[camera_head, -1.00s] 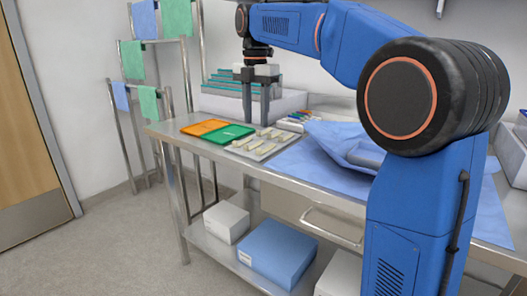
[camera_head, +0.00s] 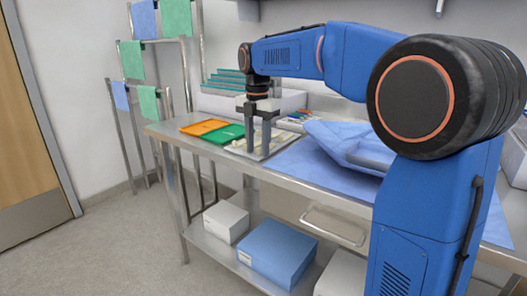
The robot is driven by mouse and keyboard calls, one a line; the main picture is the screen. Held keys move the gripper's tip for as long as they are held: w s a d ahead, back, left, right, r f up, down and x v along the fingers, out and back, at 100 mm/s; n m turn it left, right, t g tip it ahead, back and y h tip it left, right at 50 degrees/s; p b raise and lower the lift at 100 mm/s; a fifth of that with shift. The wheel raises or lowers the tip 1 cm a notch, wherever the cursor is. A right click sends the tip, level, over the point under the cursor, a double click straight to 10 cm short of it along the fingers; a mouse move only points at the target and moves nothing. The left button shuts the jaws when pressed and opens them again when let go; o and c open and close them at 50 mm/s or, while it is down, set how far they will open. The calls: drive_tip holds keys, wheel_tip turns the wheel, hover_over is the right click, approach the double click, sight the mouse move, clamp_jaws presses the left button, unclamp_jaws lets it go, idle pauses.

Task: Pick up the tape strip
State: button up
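Several pale cream strips, which look like the tape strips (camera_head: 276,138), lie on a light grey tray (camera_head: 267,157) on the steel table. My gripper (camera_head: 258,151) points straight down over this tray, with its fingertips at about the level of the strips. Its two fingers are apart, with a gap between them. The fingers hide some of the strips, and I cannot tell whether a strip lies between them or whether they touch the tray.
An orange tray (camera_head: 204,127) and a green tray (camera_head: 226,134) lie left of the strips. A pale box (camera_head: 218,104) stands behind. Coloured pens or tools lie behind the strips.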

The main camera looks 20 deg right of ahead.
clamp_jaws()
